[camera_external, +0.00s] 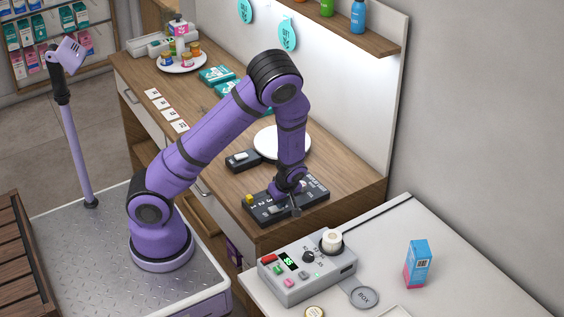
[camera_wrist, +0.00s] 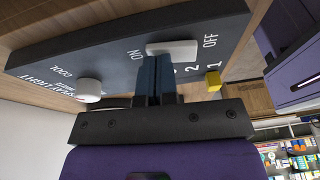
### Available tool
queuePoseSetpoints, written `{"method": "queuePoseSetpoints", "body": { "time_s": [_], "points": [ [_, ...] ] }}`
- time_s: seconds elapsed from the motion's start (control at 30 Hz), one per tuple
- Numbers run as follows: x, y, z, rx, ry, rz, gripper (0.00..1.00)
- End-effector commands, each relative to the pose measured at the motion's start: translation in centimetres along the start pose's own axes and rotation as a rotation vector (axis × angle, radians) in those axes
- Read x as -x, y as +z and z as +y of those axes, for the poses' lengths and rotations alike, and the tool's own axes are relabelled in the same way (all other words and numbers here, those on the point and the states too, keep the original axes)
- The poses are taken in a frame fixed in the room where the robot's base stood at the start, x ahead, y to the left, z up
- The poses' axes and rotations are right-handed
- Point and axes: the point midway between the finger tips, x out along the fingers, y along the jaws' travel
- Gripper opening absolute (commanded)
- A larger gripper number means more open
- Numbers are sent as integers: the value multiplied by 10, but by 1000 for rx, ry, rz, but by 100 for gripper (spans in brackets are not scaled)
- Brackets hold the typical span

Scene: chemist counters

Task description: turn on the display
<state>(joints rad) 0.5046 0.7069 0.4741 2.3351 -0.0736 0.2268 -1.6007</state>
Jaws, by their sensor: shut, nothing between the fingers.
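A dark control panel (camera_external: 318,203) lies on the wooden counter, under my gripper (camera_external: 293,207). In the wrist view the panel (camera_wrist: 110,45) bears the words ON and OFF, numbers, and lettering that seems to read "DISPLAY LIGHT". A white switch piece (camera_wrist: 172,48) sits between ON and OFF. A yellow tab (camera_wrist: 213,81) is beside the numbers, and a white round knob (camera_wrist: 90,90) is near the lettering. My gripper (camera_wrist: 157,60) is shut and empty, its fingertips right at the white switch piece; whether they touch I cannot tell.
A small dark device (camera_external: 243,160) and a white round plate (camera_external: 283,142) stand behind the panel. A grey box with buttons (camera_external: 306,274) stands on the white counter in front. A blue and pink carton (camera_external: 417,264) is to its right. A lit white backboard (camera_external: 360,100) rises behind.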

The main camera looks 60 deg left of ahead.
Motion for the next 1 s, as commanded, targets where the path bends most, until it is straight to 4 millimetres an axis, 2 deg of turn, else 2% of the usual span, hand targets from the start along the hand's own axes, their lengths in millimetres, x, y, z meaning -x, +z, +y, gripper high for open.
{"method": "queuePoseSetpoints", "body": {
  "time_s": [0.47,0.8,1.0],
  "points": [
    [3,-1,-15,2,0,0,0],
    [4,-1,-16,1,1,0,0],
    [19,-5,-13,0,4,-1,0]
  ]
}}
